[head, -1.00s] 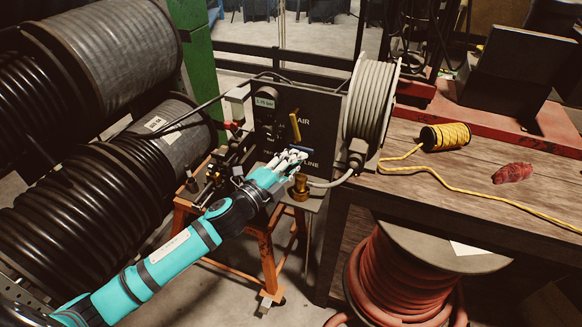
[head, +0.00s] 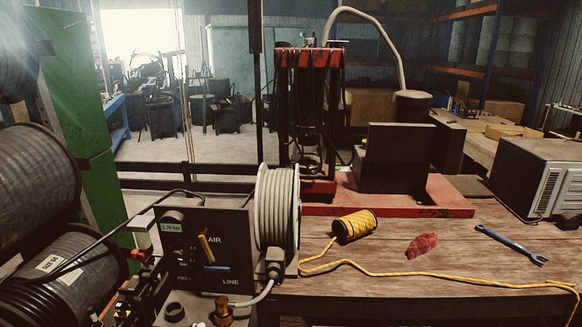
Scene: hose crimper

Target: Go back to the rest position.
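Neither of my grippers nor my arms shows in the head view now. The hose crimper (head: 305,110), a red frame with dark hoses, stands on a red base at the back of the wooden workbench. A grey hose reel (head: 276,207) is at the panel's right side. A brass fitting (head: 222,310) sits below the panel at the bottom edge.
The wooden workbench (head: 400,262) holds a yellow cord spool (head: 354,226), a red rag (head: 421,245), a blue wrench (head: 511,245) and a microwave-like box (head: 541,180). Large black hose drums (head: 40,190) and a green post (head: 80,120) stand at the left. Open floor lies behind.

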